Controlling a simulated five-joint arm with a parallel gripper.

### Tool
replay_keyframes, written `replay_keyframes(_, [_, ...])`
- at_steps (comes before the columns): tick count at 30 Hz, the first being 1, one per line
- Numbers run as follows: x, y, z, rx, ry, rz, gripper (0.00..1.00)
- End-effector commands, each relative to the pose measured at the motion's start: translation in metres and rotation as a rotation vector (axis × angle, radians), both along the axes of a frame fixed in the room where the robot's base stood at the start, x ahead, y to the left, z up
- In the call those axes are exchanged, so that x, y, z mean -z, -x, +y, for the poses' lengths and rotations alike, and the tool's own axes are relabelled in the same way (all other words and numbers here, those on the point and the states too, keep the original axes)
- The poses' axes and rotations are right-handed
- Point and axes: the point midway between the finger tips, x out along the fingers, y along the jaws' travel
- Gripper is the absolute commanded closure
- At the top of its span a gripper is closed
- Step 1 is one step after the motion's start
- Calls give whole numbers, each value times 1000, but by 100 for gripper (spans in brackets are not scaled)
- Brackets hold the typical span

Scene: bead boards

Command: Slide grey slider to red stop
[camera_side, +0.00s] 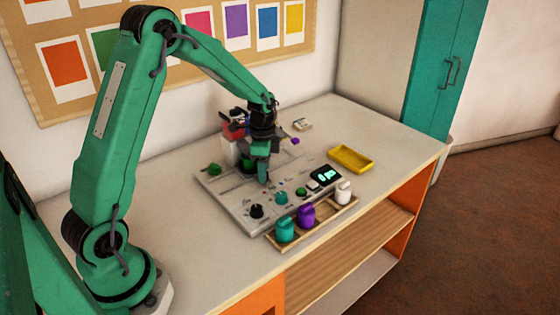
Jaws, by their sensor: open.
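A light grey control board (240,213) lies on the table, with slots, knobs and a small lit display (325,175). My gripper (264,181) points down over the middle of the board, its fingertips close to the surface. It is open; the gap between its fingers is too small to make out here. I cannot pick out the grey slider against the grey board; it may be hidden by my gripper. The red stop cannot be told for sure at this size. Whether my fingertips touch anything is unclear.
A green knob (214,169), a black knob (256,211) and a teal knob (281,198) stand up from the board. A wooden tray (331,216) with teal, purple and white pieces stands along its front. A yellow tray (351,159) lies right. The table's left front is clear.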

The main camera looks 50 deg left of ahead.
Motion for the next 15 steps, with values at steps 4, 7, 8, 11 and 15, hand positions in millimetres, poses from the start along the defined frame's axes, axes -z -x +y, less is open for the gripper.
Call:
replay_keyframes(4, [-15,-1,0,0,-1,-4,55])
replay_keyframes(7, [-27,-1,0,0,-1,-6,55])
replay_keyframes(8, [-31,-1,0,0,-1,-5,55])
replay_keyframes(11, [-44,-1,0,0,-1,-4,55])
replay_keyframes(15, [-61,-1,0,0,-1,-4,55])
